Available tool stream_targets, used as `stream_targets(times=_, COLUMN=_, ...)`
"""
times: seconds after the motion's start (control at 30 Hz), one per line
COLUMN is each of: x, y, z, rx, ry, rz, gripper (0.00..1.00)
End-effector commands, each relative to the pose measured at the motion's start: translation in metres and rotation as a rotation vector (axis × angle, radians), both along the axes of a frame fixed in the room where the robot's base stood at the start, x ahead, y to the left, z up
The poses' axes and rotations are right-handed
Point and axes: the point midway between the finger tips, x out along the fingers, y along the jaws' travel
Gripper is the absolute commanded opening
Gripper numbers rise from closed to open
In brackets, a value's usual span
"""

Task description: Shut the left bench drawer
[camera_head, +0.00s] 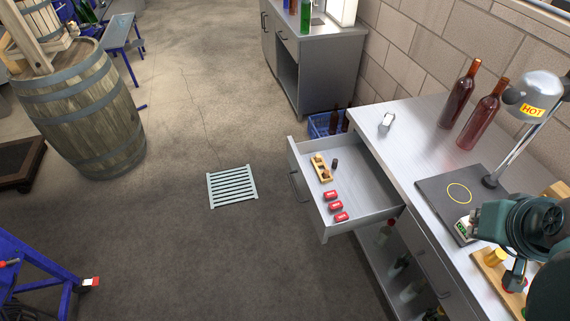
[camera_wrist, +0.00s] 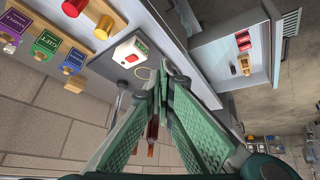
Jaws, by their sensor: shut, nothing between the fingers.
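The left bench drawer (camera_head: 370,207) is pulled far out from the steel bench (camera_head: 402,150), with its handle (camera_head: 298,187) on the front facing the open floor. In it lie several small red items (camera_head: 335,206), a wooden holder (camera_head: 321,168) and a small dark cylinder (camera_head: 335,163). The drawer also shows at the upper right of the wrist view (camera_wrist: 262,72). My gripper (camera_wrist: 163,82) is shut and empty, its green fingers together in the wrist view. It appears over the bench side, apart from the drawer. In the head view my arm hides its fingertips.
On the bench stand two dark red bottles (camera_head: 481,123), a lamp marked HOT (camera_head: 537,95), a dark mat (camera_head: 440,197) and a wooden stamp board (camera_head: 487,272). A blue crate (camera_head: 321,127) stands beyond the drawer. The floor before the drawer is clear around a slatted grate (camera_head: 232,187).

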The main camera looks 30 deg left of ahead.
Motion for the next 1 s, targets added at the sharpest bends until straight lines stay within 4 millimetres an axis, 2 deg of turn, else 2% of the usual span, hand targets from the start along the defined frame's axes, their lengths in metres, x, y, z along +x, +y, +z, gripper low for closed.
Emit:
stream_targets(times=0.4, x=0.053, y=0.049, z=0.017, rx=-0.136, ry=0.07, rz=0.251, gripper=0.0)
stream_targets(times=0.67, x=0.085, y=0.084, z=0.02, rx=-0.222, ry=0.111, rz=0.409, gripper=0.0)
stream_targets(times=1.0, x=0.124, y=0.139, z=0.017, rx=-0.332, ry=0.16, rz=0.615, gripper=0.0)
